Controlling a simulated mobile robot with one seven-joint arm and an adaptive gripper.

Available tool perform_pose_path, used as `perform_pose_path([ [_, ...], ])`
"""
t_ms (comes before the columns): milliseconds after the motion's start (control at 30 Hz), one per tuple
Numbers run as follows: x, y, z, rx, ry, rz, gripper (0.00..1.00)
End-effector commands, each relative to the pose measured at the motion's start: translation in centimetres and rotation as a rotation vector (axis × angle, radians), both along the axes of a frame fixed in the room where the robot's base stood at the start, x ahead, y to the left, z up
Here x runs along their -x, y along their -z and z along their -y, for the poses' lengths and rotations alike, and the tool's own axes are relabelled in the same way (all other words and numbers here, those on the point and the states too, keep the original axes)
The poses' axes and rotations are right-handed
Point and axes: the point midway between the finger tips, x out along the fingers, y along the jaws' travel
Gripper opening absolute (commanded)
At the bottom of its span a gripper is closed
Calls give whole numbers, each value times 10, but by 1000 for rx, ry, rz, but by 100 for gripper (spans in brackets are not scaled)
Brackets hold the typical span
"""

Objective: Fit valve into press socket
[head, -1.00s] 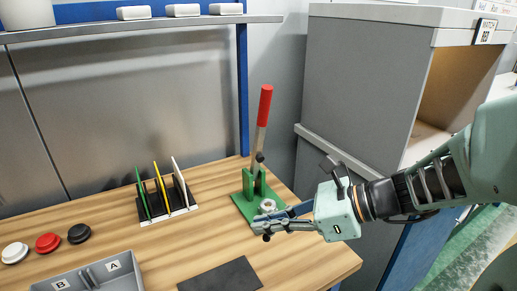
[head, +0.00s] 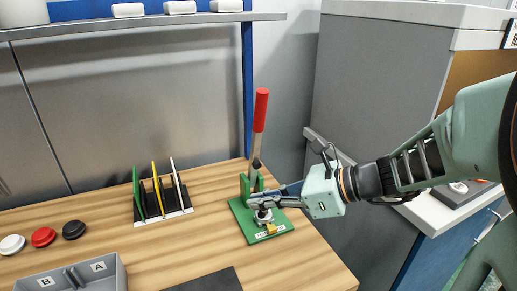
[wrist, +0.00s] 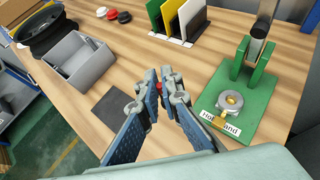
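The green hand press (head: 279,231), with a red-topped lever (head: 261,110), stands on the right of the bench. Its round metal socket (wrist: 231,100) has a brass-coloured centre and a brass piece at its front. My gripper (head: 252,201) is over the press base in the head view. In the wrist view my gripper (wrist: 163,84) has its fingertips close together, left of the socket. A small red piece, seemingly the valve (wrist: 159,88), shows between them; the fingers hide most of it. The socket and this piece are apart.
A grey divided bin (wrist: 83,62), a dark mat (wrist: 113,106) and a rack with green, yellow and white plates (head: 163,215) are on the bench. White, red and black round caps (head: 43,237) lie at left. A grey cabinet (head: 375,90) stands at right.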

Motion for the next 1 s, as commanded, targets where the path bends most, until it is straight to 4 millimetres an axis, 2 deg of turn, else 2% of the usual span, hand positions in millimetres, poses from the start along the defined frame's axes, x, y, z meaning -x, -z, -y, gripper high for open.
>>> perform_pose_path([
  [33,-9,7,1,-1,-1,-4,0],
  [367,-75,36,6,-1,-1,-2,0],
  [533,-98,65,8,-2,-1,-4,0],
  [700,-114,83,10,-1,0,-1,0],
  [867,-120,89,11,-1,0,0,0],
  [1000,-124,104,11,-2,0,-4,0],
])
